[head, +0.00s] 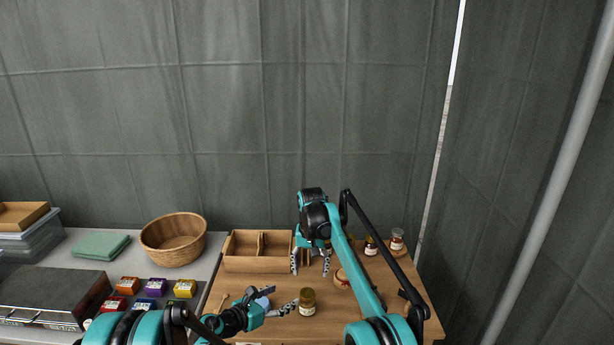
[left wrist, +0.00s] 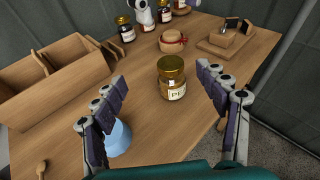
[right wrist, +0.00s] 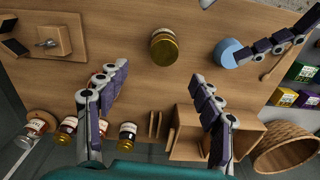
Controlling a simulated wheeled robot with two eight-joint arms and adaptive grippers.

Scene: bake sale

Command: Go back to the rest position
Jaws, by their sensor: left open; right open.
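My left gripper (head: 275,302) is low over the front of the wooden table in the head view. It is open, and a jar with a gold lid (head: 307,302) stands upright just beyond its fingertips. In the left wrist view the same jar (left wrist: 172,78) stands ahead between the spread fingers, not gripped. My right gripper (head: 311,262) is open and points down over the table beside the wooden divided box (head: 243,262). In the right wrist view its fingers are spread and empty, with the gold-lidded jar (right wrist: 164,48) apart from them.
Several jars (head: 397,240) stand at the back right. A straw-hat-like item with a red band (left wrist: 173,41) and a wooden board (left wrist: 222,42) lie on the table. A blue round item (left wrist: 118,138) is near my left fingers. A wicker basket (head: 173,240) and small colored boxes (head: 156,287) are left.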

